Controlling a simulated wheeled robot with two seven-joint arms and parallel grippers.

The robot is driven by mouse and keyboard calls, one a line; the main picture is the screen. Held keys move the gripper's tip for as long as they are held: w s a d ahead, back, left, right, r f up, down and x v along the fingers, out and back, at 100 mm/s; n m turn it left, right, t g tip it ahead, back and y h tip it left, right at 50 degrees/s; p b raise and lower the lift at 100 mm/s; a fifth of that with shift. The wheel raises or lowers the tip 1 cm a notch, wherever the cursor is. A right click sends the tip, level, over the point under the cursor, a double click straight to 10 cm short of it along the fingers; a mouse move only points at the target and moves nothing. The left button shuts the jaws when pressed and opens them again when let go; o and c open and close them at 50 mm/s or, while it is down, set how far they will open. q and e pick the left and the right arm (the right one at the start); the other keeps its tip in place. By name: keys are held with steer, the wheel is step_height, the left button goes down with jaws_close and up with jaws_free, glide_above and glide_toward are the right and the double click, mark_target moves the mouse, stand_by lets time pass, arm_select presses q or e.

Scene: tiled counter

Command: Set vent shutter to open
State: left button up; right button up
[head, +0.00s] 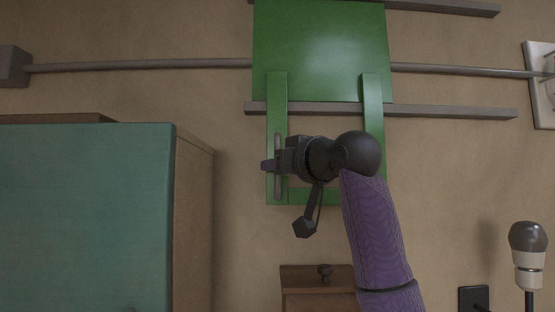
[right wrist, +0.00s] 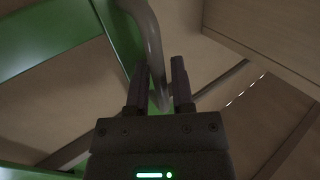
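The vent shutter is a green panel (head: 320,50) on the wall, with a green frame (head: 372,100) hanging below it. A grey bar handle (head: 278,186) stands upright on the frame's left side. My right gripper (head: 268,165) reaches the handle from the right and hides its middle. In the right wrist view, the curved handle (right wrist: 150,40) runs down between the two fingertips of my right gripper (right wrist: 161,75). The fingers are apart, with a gap beside the bar. The opening behind the panel cannot be made out. My left gripper is not in view.
Grey horizontal rails (head: 450,112) run above and below the panel, and a thin rod (head: 140,65) passes behind it. A teal-fronted cabinet (head: 85,215) stands at left. A small wooden box with a knob (head: 300,274) is below. A wall switch plate (head: 541,85) is at right.

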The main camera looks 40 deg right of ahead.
jaws_close()
stand_by(1.4)
